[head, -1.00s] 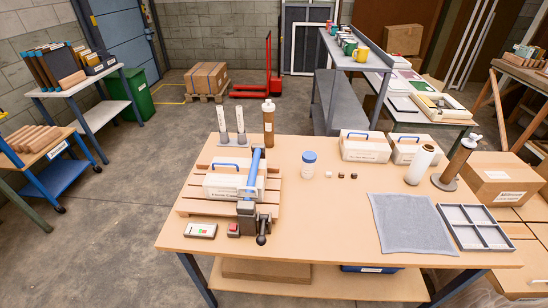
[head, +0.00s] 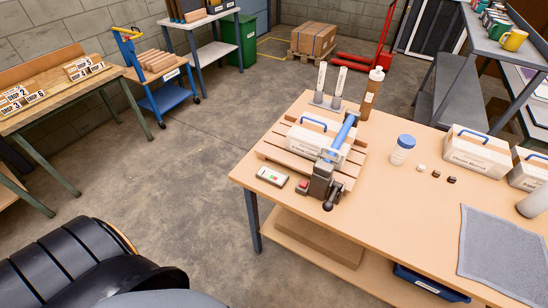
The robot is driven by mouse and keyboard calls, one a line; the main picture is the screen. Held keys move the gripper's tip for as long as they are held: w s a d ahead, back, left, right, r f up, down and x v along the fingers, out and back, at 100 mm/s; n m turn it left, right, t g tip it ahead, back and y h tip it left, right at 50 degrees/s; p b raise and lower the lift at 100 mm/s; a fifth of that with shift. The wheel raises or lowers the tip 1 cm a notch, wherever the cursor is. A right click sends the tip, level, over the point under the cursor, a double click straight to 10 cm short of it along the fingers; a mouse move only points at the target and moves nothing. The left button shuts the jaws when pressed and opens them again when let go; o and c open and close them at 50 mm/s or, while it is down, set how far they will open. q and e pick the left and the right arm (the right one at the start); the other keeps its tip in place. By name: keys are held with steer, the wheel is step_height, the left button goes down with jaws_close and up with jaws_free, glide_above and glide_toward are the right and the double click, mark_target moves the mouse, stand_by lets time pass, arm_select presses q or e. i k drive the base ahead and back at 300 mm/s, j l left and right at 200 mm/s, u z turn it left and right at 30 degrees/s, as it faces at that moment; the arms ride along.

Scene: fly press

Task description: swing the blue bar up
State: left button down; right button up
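The blue bar (head: 344,131) belongs to the fly press at the left end of the workbench. It is down, running from the dark press base (head: 322,181) back over the right part of a white case (head: 319,140) with a blue handle. The case rests on a slatted wooden board (head: 279,155). A dark knob (head: 329,205) sticks out at the front of the press base. Whether the bar touches the case is unclear. Neither of my grippers shows in the head view.
A small panel with coloured buttons (head: 273,176) lies left of the press. A brown bottle (head: 371,94) and two grey upright holders stand behind it. A blue-lidded jar (head: 402,150) stands to the right. The floor (head: 185,190) left of the workbench (head: 350,230) is clear.

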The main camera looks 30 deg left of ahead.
mark_target(324, 168)
steer(key=i+j+z, duration=0.2)
steer(key=j, duration=0.3)
steer(key=i+j+z, duration=0.2)
steer(key=j, duration=0.25)
steer(key=j+z, duration=0.2)
steer(key=j, duration=0.3)
